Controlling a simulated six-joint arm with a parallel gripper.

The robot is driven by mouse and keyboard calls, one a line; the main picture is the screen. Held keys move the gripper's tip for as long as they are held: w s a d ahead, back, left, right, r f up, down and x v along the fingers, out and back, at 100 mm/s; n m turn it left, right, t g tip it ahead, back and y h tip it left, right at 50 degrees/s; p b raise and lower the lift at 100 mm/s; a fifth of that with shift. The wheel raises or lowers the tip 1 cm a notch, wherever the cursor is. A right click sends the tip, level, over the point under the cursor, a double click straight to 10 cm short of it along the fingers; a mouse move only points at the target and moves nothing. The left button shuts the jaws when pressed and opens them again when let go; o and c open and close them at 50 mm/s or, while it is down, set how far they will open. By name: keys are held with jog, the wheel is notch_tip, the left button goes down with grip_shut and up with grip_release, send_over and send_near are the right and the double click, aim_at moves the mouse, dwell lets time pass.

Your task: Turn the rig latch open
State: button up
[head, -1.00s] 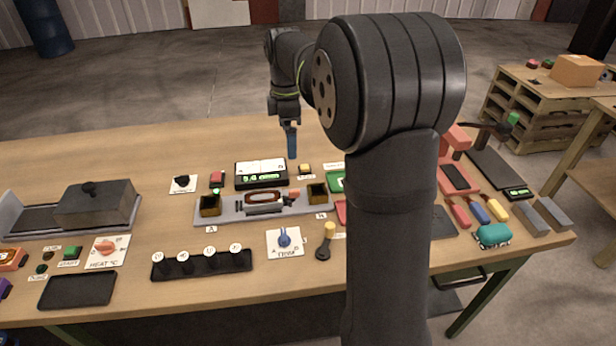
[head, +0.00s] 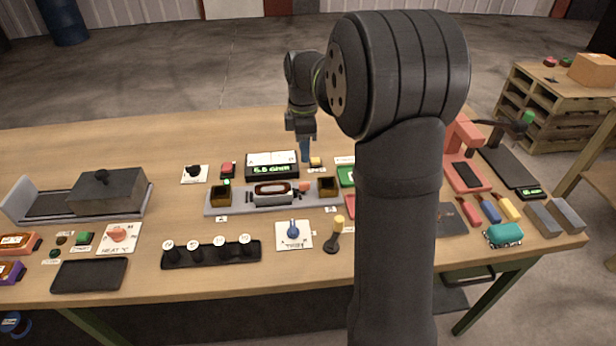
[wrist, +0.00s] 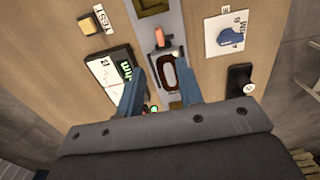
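The rig (head: 327,200) is a long grey bar with a yellow-brown socket at each end, labelled A and B. A dark-red part with a pale oval outline (head: 272,188) sits in its middle. A small orange-red lever (head: 304,187), apparently the latch, stands right of that part; it also shows in the wrist view (wrist: 159,37). My gripper (head: 305,158) is behind the rig in the head view. In the wrist view my gripper (wrist: 159,70) is open, its blue fingers either side of the line to the oval part, with nothing between them. The lever lies beyond the fingertips.
A meter (head: 272,172) reading about 6.6 OHM stands behind the rig, with a yellow button (head: 315,162) at its right.

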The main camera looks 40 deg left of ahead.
aim_at(304, 183)
notch_tip(304, 183, down, 12)
jog(key=shift+r, duration=0.15)
jog(key=shift+c, duration=0.4)
grip_shut()
